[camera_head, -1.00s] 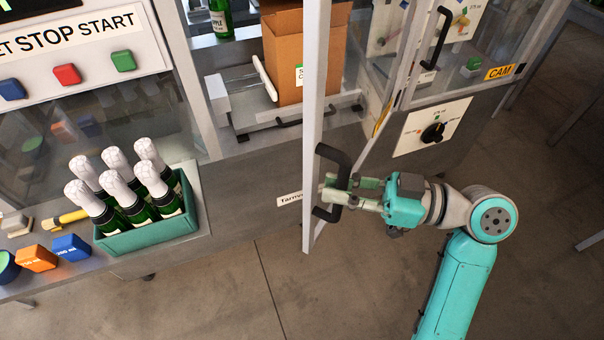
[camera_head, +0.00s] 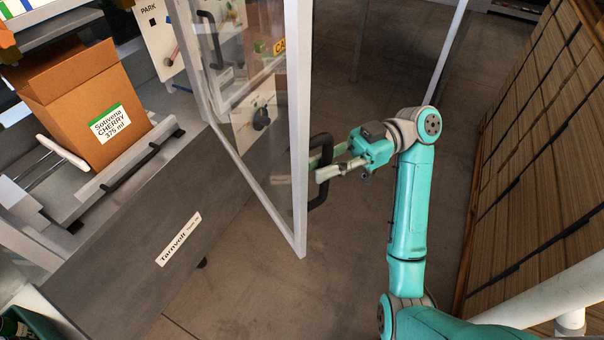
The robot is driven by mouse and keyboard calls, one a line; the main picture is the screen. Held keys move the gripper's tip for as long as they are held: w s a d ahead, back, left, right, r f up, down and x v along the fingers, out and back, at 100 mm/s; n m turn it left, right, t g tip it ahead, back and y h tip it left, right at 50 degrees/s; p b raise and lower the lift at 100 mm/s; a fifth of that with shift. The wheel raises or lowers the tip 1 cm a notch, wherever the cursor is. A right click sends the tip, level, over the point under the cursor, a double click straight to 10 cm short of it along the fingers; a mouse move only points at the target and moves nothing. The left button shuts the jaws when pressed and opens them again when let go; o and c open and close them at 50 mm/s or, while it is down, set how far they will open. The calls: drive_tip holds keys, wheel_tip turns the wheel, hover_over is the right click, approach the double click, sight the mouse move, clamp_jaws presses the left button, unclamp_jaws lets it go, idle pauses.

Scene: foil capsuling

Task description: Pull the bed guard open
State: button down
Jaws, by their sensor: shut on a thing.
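The bed guard (camera_head: 268,140) is a clear panel in a pale metal frame. It stands swung out from the machine, with its free edge toward my arm. A black bow handle (camera_head: 321,147) is fixed on that free edge. My gripper (camera_head: 318,168) is shut on the handle, its pale fingers around the bar. The exact contact is partly hidden by the handle and frame.
Behind the opening, a cardboard box (camera_head: 83,100) labelled cherry sits on the machine bed, with a black handle (camera_head: 142,168) on the rail before it. A tall stack of flat cardboard (camera_head: 545,160) stands at right. The floor between is clear.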

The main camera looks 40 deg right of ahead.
drive_tip(key=shift+d, duration=0.55)
drive_tip(key=c, duration=1.1)
unclamp_jaws()
drive_tip(key=shift+w, duration=0.1)
wheel_tip(320, 180, up, 10)
